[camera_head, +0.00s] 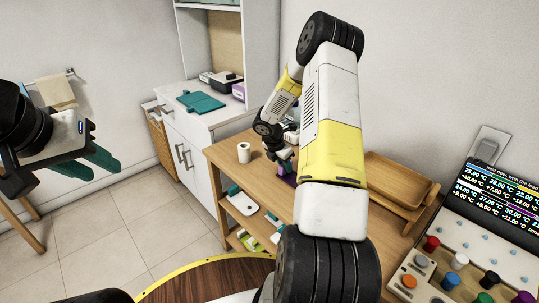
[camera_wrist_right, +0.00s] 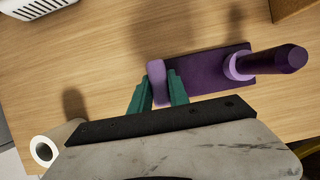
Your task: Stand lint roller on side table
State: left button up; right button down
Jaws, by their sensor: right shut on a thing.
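My right gripper (camera_head: 287,165) reaches down over the wooden side table (camera_head: 222,157). In the right wrist view its green fingers (camera_wrist_right: 158,88) are shut on the light purple end of a purple thing, which I take to be the lint roller (camera_wrist_right: 208,72). A dark purple flat part runs right from the fingers to a light purple ring and a dark purple cylinder (camera_wrist_right: 275,61). In the head view only a bit of purple shows below the fingers. Whether it touches the table is unclear. My left gripper (camera_head: 92,166) is open and empty over the floor at left.
A white roll (camera_head: 244,152) stands on the table's left end. A wooden tray (camera_head: 400,182) lies at the right by the wall. A white cabinet (camera_head: 190,150) adjoins the left side. Shelves below the table hold small items.

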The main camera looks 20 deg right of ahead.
jog(key=shift+f, duration=0.1)
jog(key=c, duration=1.3)
grip_release()
jog(key=shift+o, duration=0.2)
jog(key=s+a+r+m, duration=0.2)
jog(key=s+a+r, duration=0.1)
jog(key=r, duration=0.5)
jog(key=s+a+r+m+t, duration=0.1)
jog(key=s+a+r+m, duration=0.15)
jog(key=r, duration=0.55)
jog(key=s+a+r+m, duration=0.2)
jog(key=s+a+r, duration=0.15)
jog(key=r, duration=0.35)
jog(key=s+a+r+m+t+y, duration=0.1)
jog(key=s+a+r+m+y, duration=0.1)
jog(key=s, duration=0.5)
jog(key=s+a+r+m+t+y, duration=0.1)
jog(key=s+a+r+m+y, duration=0.1)
jog(key=s+a+r+m, duration=0.3)
jog(key=s+a+r+m+t+y, duration=0.1)
jog(key=s+a+r+m+y, duration=0.1)
jog(key=s+m, duration=0.6)
notch_tip(320, 180, up, 3)
jog(key=shift+s+a+f+t, duration=0.15)
jog(key=shift+s+a+t, duration=0.25)
jog(key=shift+a, duration=0.45)
